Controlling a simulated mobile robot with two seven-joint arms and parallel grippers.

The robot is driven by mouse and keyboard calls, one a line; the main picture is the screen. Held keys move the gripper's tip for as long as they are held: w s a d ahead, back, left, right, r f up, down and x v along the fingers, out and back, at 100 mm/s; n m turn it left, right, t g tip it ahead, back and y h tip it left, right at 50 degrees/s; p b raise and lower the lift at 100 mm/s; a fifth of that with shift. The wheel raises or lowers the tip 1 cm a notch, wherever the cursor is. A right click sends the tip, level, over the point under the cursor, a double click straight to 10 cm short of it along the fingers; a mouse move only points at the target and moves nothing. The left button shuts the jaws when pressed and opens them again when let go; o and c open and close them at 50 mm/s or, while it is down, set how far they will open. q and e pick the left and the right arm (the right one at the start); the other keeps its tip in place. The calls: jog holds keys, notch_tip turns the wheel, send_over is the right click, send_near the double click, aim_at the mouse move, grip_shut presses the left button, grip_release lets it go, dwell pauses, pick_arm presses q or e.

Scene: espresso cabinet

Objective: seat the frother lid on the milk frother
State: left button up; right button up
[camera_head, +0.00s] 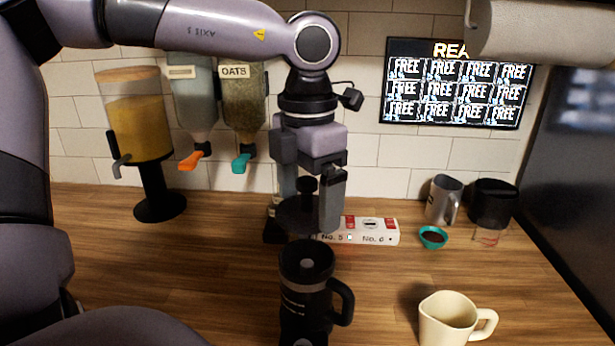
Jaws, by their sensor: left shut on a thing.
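My left gripper (309,190) comes down from above, shut on the knob of the dark round frother lid (295,214). The lid hangs roughly level. In the picture it appears just above and behind the milk frother (306,295), apart from it. The frother is a black upright jug with its handle on the right and its top facing up. Part of the lid's right side is hidden by a gripper finger. The exact depth gap between lid and frother is hard to tell. My right gripper is not in view.
A cream mug (446,322) stands at front right. A white numbered box (370,231) lies behind the lid. A teal bowl (433,237), metal pitcher (443,198) and black container (492,203) stand at back right. A juice dispenser (140,125) is at left. The wood counter (200,260) is clear left of the frother.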

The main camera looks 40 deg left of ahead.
pick_arm(q)
jog(key=shift+f, duration=0.1)
dwell(0.4)
jog(key=shift+f+b, duration=0.1)
jog(key=shift+b, duration=0.3)
notch_tip(320, 180, down, 6)
jog(key=b, duration=0.5)
jog(key=shift+r, duration=0.25)
jog(key=shift+b, duration=0.4)
dwell(1.1)
jog(key=shift+f+b, duration=0.85)
jog(key=shift+f, duration=0.05)
jog(key=o, duration=0.7)
jog(key=shift+r, duration=0.1)
jog(key=shift+r, duration=0.1)
